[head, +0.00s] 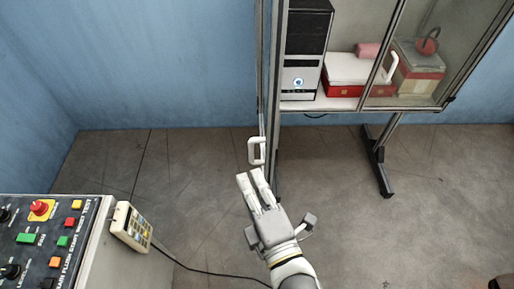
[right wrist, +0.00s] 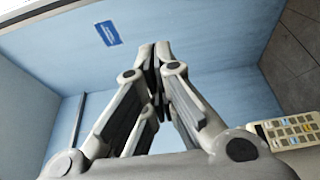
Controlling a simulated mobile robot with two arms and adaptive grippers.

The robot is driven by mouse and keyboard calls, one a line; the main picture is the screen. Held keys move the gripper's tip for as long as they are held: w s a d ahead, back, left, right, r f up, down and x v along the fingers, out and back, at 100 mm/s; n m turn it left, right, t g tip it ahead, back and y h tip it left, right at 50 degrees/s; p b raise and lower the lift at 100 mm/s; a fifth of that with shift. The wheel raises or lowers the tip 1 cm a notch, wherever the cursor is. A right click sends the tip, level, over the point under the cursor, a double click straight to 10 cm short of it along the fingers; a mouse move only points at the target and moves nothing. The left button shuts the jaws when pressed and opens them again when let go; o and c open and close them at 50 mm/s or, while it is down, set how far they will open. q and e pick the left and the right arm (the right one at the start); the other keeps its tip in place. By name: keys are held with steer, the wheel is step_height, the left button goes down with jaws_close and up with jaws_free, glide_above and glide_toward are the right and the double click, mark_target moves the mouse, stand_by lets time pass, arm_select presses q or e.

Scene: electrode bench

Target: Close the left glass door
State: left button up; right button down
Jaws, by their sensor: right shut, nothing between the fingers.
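The left glass door (head: 262,75) of the cabinet stands open, seen almost edge-on in the head view. Its white handle (head: 257,150) is near the door's lower end. My right gripper (head: 251,174) is shut and empty, with its fingertips just below the handle in the picture. I cannot tell whether they touch the door or handle. In the right wrist view the closed fingers (right wrist: 155,55) point toward blue surfaces, and the handle cannot be made out. My left gripper is not in view.
The right glass door (head: 425,55) covers the cabinet's right half. Inside stand a computer tower (head: 302,60) and a red-and-white box (head: 345,78). A control panel (head: 45,240) and a keypad unit (head: 131,228) with a cable are at the lower left. Open floor surrounds the cabinet leg (head: 378,165).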

steer(key=x, duration=0.9)
steer(key=shift+s+d+f, duration=0.1)
steer(key=shift+s+d, duration=0.05)
steer(key=shift+d, duration=0.95)
steer(key=shift+s+d, duration=0.2)
steer(key=shift+d, duration=0.95)
